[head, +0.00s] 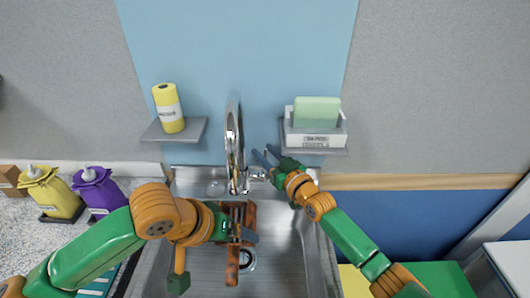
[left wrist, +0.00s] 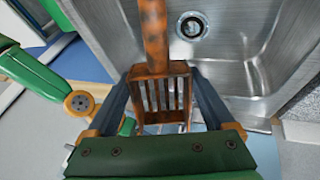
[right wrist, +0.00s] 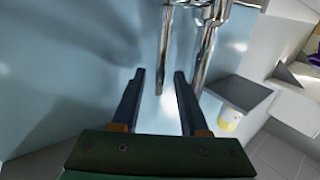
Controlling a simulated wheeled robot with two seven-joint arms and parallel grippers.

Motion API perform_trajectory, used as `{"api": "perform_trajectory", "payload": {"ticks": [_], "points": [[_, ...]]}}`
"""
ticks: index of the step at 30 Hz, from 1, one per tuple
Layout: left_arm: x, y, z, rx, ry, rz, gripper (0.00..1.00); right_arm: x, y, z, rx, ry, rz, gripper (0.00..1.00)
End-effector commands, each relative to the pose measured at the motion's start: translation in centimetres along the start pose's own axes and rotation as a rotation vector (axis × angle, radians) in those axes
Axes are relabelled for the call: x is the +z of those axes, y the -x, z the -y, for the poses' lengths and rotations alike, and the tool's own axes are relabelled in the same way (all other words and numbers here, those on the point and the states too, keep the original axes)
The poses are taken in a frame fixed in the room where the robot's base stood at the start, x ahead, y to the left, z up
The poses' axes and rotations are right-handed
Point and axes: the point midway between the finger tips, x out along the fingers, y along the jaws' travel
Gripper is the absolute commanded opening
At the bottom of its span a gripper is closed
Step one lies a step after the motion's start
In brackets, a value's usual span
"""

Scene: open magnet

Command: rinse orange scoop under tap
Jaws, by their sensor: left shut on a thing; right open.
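The orange-brown scoop (head: 232,262) with a slotted head is over the sink, below the tap, its handle toward the near side. My left gripper (head: 236,228) is shut on the scoop's head; in the left wrist view the slotted scoop (left wrist: 155,35) sits between both fingers. The chrome tap (head: 233,150) rises at the sink's back edge. My right gripper (head: 264,157) is open and empty just right of the tap, near its base. In the right wrist view the tap (right wrist: 206,45) stands ahead of the open fingers. I cannot make out any water.
The steel sink (head: 290,270) has a drain that shows in the left wrist view. A left shelf (head: 185,135) holds a yellow canister (head: 167,108); a right shelf holds a tray with a green sponge (head: 316,111). Yellow and purple bottles (head: 98,190) stand on the left counter.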

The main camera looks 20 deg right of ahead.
Motion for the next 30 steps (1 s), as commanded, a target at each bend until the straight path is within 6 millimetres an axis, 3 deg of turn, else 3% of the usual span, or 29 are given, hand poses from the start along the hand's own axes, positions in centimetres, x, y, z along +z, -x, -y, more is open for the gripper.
{"api": "perform_trajectory", "payload": {"ticks": [9,14,15,30], "points": [[-0.01,0.01,-0.01,0.000,0.000,0.000,0.31,-0.02,-0.49,-0.01,0.001,0.002,0.000,0.44],[-0.01,0.01,-0.01,0.000,0.000,0.000,0.31,-0.02,-0.48,-0.02,0.001,0.002,0.000,0.04],[-0.01,0.01,-0.01,0.000,0.000,0.000,0.31,-0.02,-0.47,-0.02,0.001,0.002,0.000,0.00],[-0.01,0.01,-0.01,0.000,0.000,0.000,0.31,0.00,-0.46,-0.03,0.001,0.002,0.000,0.00]]}}
